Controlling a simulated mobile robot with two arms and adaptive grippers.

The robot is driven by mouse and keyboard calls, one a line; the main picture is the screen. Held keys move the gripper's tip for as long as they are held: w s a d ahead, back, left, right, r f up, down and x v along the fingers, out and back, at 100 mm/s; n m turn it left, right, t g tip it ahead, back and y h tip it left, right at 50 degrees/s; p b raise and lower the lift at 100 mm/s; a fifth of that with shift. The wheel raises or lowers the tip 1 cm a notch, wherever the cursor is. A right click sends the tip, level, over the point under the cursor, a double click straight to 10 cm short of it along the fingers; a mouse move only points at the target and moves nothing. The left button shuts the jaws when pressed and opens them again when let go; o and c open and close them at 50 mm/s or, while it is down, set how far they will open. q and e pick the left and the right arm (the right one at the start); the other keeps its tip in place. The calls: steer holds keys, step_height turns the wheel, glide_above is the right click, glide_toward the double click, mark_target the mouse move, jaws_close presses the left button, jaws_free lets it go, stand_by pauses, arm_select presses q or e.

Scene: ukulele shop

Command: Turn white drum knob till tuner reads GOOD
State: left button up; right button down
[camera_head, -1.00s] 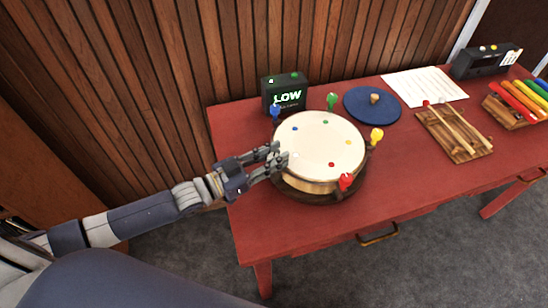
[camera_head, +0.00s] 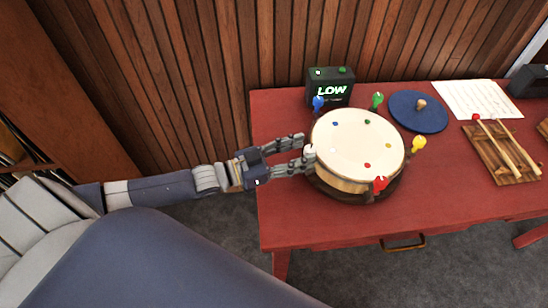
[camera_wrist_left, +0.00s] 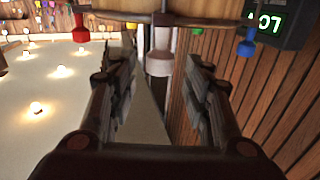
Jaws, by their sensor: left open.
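The drum (camera_head: 356,145) with a cream head stands on the red table, knobs around its rim. The white knob (camera_head: 310,153) is on its left side, close to my left gripper (camera_head: 304,150). In the left wrist view the white knob (camera_wrist_left: 160,58) lies between and beyond the fingertips of my open left gripper (camera_wrist_left: 160,85); I see no finger touching it. The black tuner (camera_head: 330,87) behind the drum reads LOW in green. My right gripper is not in view.
Blue (camera_head: 318,103), green (camera_head: 377,100), yellow (camera_head: 419,144) and red (camera_head: 380,184) knobs ring the drum. A blue disc (camera_head: 418,111), a paper sheet (camera_head: 476,99) and a wooden board with mallets (camera_head: 489,156) lie to the right. The table's front (camera_head: 330,226) is clear.

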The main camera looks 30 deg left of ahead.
arm_select(q)
steer(key=v, duration=0.8)
steer(key=shift+s+a, duration=0.25)
steer(key=shift+s, duration=0.05)
